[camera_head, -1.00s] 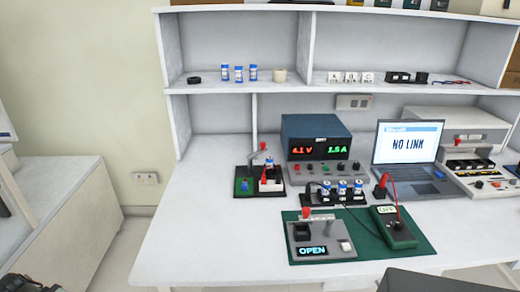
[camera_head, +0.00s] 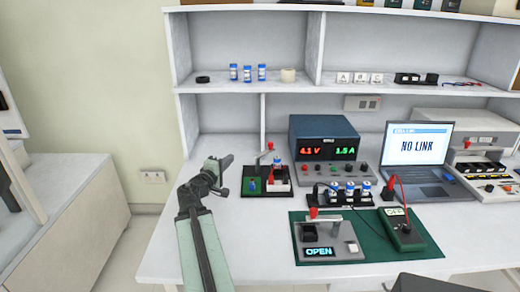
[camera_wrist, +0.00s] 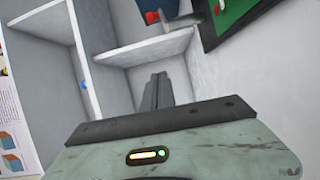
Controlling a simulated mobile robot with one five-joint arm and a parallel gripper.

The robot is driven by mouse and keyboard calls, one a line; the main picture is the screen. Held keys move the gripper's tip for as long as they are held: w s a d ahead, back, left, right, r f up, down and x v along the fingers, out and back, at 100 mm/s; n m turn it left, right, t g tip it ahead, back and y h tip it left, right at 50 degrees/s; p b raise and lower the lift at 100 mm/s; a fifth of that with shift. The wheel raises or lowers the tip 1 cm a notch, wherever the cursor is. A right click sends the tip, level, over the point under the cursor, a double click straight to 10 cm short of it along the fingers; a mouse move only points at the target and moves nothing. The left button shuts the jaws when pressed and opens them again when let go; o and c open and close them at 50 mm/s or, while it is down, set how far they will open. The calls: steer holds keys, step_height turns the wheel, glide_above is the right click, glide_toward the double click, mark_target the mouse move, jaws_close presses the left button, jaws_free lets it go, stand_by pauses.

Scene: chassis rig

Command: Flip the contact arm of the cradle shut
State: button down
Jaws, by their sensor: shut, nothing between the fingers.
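A grey box with a screen reading OPEN (camera_head: 320,236) sits on the green mat; a pale bar with a red knob (camera_head: 313,212) crosses its back. Left of the power supply, a black-based stand (camera_head: 250,193) has a green pad, a white-and-red block and a raised, tilted grey arm with a red knob (camera_head: 270,145). I cannot tell for certain which one is the cradle. My gripper (camera_head: 226,162) is shut and empty, left of the black stand and apart from it. Its fingers (camera_wrist: 157,92) show in the wrist view, touching nothing.
A power supply (camera_head: 323,138), a row of cells (camera_head: 349,192), a green meter (camera_head: 402,230) and a laptop (camera_head: 417,150) crowd the right. A shelf unit (camera_head: 220,89) stands behind. The table is bare in front of the black stand.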

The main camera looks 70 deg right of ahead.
mark_target(263, 153)
steer(key=shift+m+g, duration=0.4)
steer(key=shift+g, duration=0.2)
steer(key=s, duration=0.1)
steer(key=s+d, duration=0.2)
steer(key=s, duration=0.1)
steer(key=shift+s, duration=0.1)
steer(key=shift+s+d+f, duration=0.1)
steer(key=shift+s+d, duration=0.65)
steer(key=shift+d, duration=1.3)
steer(key=shift+s+d+f, duration=0.1)
steer(key=shift+s+d, duration=0.6)
steer(key=shift+d, duration=1.4)
steer(key=shift+s+d, duration=0.75)
steer(key=shift+d, duration=1.3)
